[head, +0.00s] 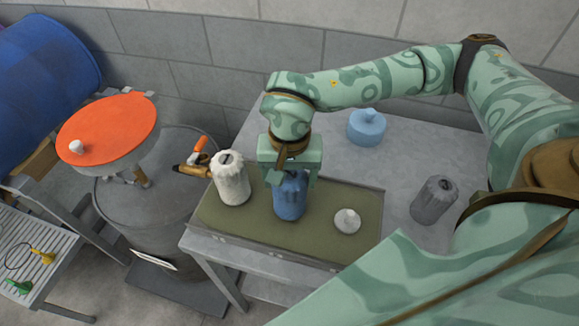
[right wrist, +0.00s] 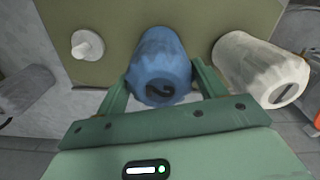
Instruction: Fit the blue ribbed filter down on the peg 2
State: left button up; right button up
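The blue ribbed filter (head: 290,200) is upright at the middle of the green mat (head: 245,235), between the white ribbed filter (head: 230,180) and a bare white peg (head: 347,220). My right gripper (head: 290,176) comes from above with a finger on each side of its top. My left gripper is not in view.
A grey ribbed filter (head: 434,200) and a light blue knobbed container (head: 366,127) stand on the grey table (head: 400,165). A drum with an orange round top (head: 108,130) and an orange-handled valve (head: 200,145) are left of the mat. My arm covers the right side.

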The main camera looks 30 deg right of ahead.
jog(key=o, duration=0.3)
notch_tip(320, 180, up, 16)
jog(key=p, duration=0.1)
jog(key=shift+r, duration=0.2)
dwell(0.4)
